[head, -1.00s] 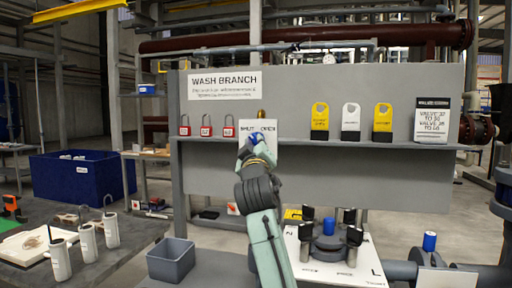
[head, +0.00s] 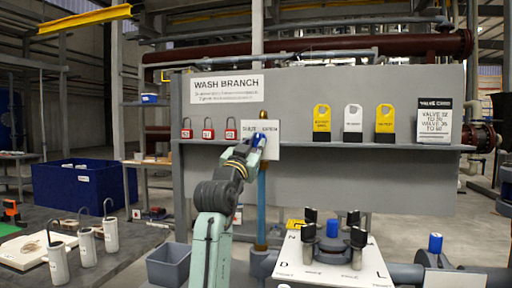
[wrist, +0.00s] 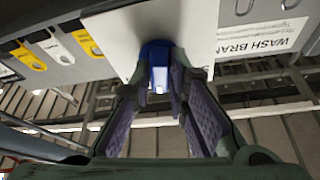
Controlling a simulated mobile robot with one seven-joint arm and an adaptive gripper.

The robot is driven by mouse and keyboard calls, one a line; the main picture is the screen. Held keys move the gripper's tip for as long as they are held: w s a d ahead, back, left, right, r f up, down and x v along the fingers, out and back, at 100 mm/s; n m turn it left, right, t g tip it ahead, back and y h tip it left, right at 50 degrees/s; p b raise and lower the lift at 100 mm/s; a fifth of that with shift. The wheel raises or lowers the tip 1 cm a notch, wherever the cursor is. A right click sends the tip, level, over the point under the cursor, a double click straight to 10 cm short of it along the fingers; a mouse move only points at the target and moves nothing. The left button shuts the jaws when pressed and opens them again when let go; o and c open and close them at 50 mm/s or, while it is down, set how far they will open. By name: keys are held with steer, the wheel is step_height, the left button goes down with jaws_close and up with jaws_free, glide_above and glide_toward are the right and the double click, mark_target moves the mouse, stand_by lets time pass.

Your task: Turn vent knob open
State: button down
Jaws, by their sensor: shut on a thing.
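The blue vent knob (head: 259,137) sits on a white plate (head: 271,128) on the grey wash-branch panel; the plate's small lettering is too blurred to read surely. My gripper (head: 252,144) reaches up to it from the lower left and partly hides it. In the wrist view the blue knob (wrist: 157,58) lies between the fingertips of my gripper (wrist: 161,82), in front of the white plate (wrist: 130,35). My gripper is shut on the knob. The knob's exact turn is hard to tell.
Red padlocks (head: 208,129) stand left on the shelf; yellow and white tags (head: 352,122) stand right. A grey bin (head: 169,265) and a pedestal with black-handled valves (head: 333,240) are below.

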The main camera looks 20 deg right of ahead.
steer(key=m+g, duration=0.1)
steer(key=m, duration=0.1)
steer(key=m+h, duration=0.1)
steer(key=m, duration=0.1)
steer(key=shift+w+a+r+g+h, duration=0.1)
steer(key=shift+a+g+h, duration=0.05)
steer(key=shift+g+h, duration=0.2)
steer(key=shift+m+g+h+p, duration=0.25)
steer(key=shift+m+g+p, duration=0.6)
steer(key=shift+m, duration=1.45)
steer(key=shift+m+g, duration=0.3)
steer(key=shift+g, duration=0.1)
steer(key=c, duration=1.6)
jaws_free()
steer(key=shift+o, duration=0.2)
steer(key=shift+a, duration=0.1)
steer(key=v, duration=1.2)
